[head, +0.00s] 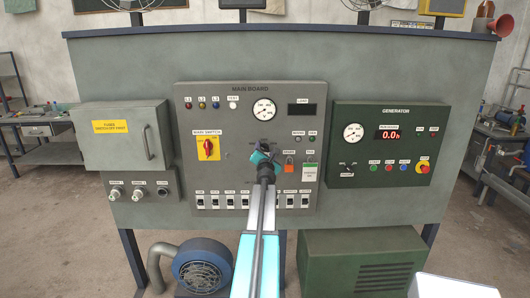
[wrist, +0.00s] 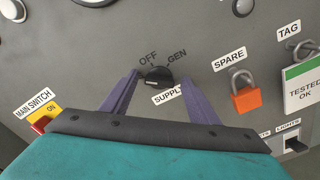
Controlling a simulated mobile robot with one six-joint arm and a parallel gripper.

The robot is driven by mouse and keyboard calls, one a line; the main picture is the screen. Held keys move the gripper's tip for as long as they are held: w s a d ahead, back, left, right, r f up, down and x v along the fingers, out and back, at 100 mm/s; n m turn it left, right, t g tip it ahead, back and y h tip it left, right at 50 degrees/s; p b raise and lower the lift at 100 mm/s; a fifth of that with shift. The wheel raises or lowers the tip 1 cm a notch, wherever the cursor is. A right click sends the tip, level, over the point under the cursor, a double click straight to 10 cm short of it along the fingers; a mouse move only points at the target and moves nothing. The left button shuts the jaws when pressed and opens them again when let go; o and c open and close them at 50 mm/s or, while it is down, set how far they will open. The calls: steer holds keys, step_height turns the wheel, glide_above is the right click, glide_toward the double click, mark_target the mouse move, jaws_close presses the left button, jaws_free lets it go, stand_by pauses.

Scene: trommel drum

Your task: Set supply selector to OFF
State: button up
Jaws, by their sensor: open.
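The supply selector (wrist: 158,76) is a small dark knob on the grey main board, with OFF at its upper left, GEN at its upper right and a partly covered SUPPLY label below. Which position its pointer marks is too small to tell. My gripper (wrist: 160,80) is open, its two purple fingers on either side of the knob; whether they touch it is unclear. In the head view my gripper (head: 262,156) is in front of the main board and hides most of the selector.
The red-and-yellow main switch (head: 208,149) is to the left. An orange SPARE padlock (wrist: 245,95) and a TESTED OK tag (wrist: 303,86) hang close on the right. A row of switches (head: 231,202) runs below. The green generator panel (head: 391,145) is further right.

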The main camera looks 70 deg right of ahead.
steer(key=c, duration=1.1)
steer(key=shift+o, duration=0.3)
steer(key=shift+m, duration=0.3)
steer(key=m+p, duration=0.2)
steer(key=m, duration=0.3)
steer(key=m+p, duration=0.1)
steer(key=m, duration=0.3)
steer(key=shift+m, duration=0.4)
steer(key=shift+f, duration=0.1)
steer(key=o, duration=1)
